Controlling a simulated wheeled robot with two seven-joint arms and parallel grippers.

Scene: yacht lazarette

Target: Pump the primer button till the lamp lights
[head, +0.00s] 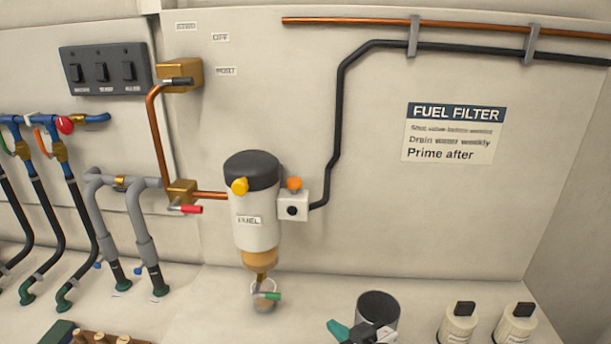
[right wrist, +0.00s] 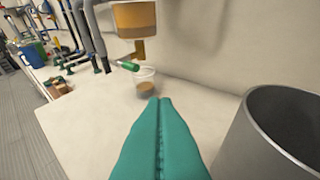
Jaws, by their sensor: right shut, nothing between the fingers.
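The fuel filter (head: 254,215) is a white canister with a black head and an amber bowl (head: 260,259), mounted on the back wall. A yellow knob (head: 240,186) sits on its head. A white box (head: 299,205) with a dark round face and an orange cap (head: 294,183) joins its right side. I cannot tell for sure which of these is the primer button and which the lamp. My right gripper (head: 338,329) is shut and empty, low and right of the filter, apart from it. The right wrist view shows its teal fingers (right wrist: 160,101) pressed together, pointing toward the amber bowl (right wrist: 135,18).
A clear cup (right wrist: 146,84) with brownish liquid stands under the green-handled drain valve (right wrist: 128,65). A dark grey open cylinder (head: 378,308) stands beside my right gripper. Two white bottles (head: 458,325) (head: 515,325) stand further right. Hoses and valves fill the left.

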